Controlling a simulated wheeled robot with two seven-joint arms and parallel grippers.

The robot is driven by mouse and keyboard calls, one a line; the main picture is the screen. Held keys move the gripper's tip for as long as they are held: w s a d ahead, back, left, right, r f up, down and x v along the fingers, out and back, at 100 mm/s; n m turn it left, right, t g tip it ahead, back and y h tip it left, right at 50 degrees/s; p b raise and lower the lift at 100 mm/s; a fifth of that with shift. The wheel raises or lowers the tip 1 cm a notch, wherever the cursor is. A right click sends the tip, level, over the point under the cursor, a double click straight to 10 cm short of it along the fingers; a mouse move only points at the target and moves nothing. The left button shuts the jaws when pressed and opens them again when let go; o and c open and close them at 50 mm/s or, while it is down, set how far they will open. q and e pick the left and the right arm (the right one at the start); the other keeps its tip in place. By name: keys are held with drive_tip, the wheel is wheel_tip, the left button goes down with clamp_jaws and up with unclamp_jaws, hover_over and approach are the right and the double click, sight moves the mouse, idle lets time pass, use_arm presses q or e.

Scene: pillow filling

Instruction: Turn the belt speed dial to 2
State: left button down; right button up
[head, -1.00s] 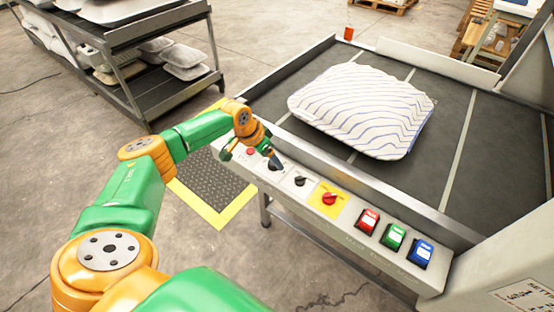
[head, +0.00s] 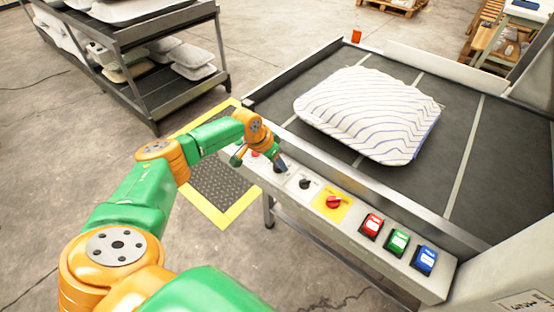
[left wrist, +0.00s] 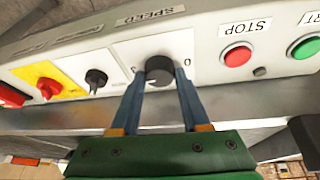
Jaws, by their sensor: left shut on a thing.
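The belt speed dial is a round black knob (left wrist: 159,70) on a white plate under the label SPEED (left wrist: 150,16) in the left wrist view. A "0" mark shows beside the knob; the other marks are hard to read. My left gripper (left wrist: 160,78) has its two blue fingers on either side of the knob, shut on it. In the head view the left gripper (head: 278,165) is at the far left part of the control panel and hides most of the dial. My right gripper is not in view.
The panel (head: 400,265) also carries a black selector (head: 305,183), a red switch on yellow (head: 334,202), and red, green and blue buttons. A striped pillow (head: 368,112) lies on the dark belt (head: 465,120). A shelf rack (head: 185,95) stands behind left.

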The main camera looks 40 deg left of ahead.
use_arm(q)
drive_tip(key=n+p, duration=0.1)
drive_tip(key=p, duration=0.1)
drive_tip(key=n+y+p, duration=0.1)
drive_tip(key=n+p, duration=0.2)
drive_tip(key=p, duration=0.1)
drive_tip(key=shift+d+r+n+y+p, duration=0.25)
drive_tip(key=shift+r+n+y+p, duration=0.05)
drive_tip(key=shift+n+y, duration=0.1)
drive_tip(key=n+y+p, duration=0.1)
drive_tip(key=n, duration=0.1)
drive_tip(key=shift+f+n+p, duration=0.15)
drive_tip(key=shift+n+p, duration=0.15)
drive_tip(key=shift+f+n+y, duration=0.1)
drive_tip(key=shift+n+y, duration=0.3)
drive_tip(key=shift+n, duration=0.7)
drive_tip(key=shift+n+y, duration=0.3)
drive_tip(key=shift+n, duration=0.4)
drive_tip(key=shift+c, duration=1.9)
unclamp_jaws()
drive_tip(key=shift+w+f, duration=0.1)
drive_tip(key=shift+p, duration=0.35)
